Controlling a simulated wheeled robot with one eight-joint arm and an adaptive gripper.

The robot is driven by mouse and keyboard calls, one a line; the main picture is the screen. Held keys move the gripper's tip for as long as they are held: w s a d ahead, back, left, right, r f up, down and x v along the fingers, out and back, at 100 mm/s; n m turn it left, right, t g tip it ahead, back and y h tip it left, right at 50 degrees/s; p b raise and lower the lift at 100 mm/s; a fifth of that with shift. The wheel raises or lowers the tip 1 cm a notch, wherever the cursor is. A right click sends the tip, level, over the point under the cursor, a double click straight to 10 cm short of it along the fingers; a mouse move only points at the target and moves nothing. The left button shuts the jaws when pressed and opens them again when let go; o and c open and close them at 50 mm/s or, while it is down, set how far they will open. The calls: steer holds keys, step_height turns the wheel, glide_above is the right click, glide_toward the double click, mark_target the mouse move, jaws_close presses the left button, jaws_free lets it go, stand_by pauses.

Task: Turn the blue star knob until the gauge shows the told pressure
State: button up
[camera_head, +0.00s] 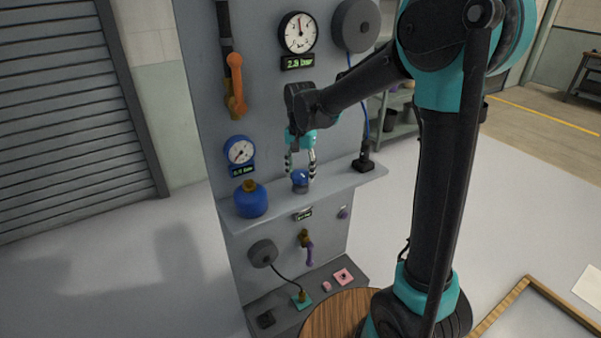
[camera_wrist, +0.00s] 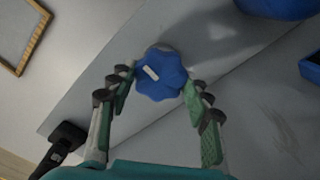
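The blue star knob (camera_head: 300,178) stands on the grey shelf of the panel. In the wrist view the knob (camera_wrist: 161,74) shows its lobed top with a short white mark on it. My gripper (camera_head: 300,171) points down over the knob; its green-padded fingers (camera_wrist: 157,85) are spread on either side of it, with a small gap visible on the left. Whether the right finger touches the knob I cannot tell. The blue-ringed gauge (camera_head: 240,151) is on the panel at left, its needle visible and a small green readout (camera_head: 242,170) under it, too small to read surely.
A blue bottle-shaped vessel (camera_head: 250,200) stands on the shelf left of the knob. A black fitting (camera_head: 363,164) with a blue hose stands at the shelf's right end. An upper white gauge (camera_head: 298,33) reads about 2.8 bar. An orange lever (camera_head: 236,80) hangs at upper left.

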mark_target(301, 173)
steer(key=o, duration=0.4)
steer(key=shift+o, duration=0.2)
steer(key=shift+r, duration=0.1)
step_height(301, 173, up, 12)
stand_by(0.4)
steer(key=s+d+f+n+t, duration=0.2)
steer(key=s+d+f, duration=0.7)
steer(key=d+f, duration=0.1)
steer(key=s+d+f+n+t, duration=0.2)
steer(key=s+d+f, duration=0.7)
steer(key=d, duration=0.4)
steer(key=shift+f, duration=0.75)
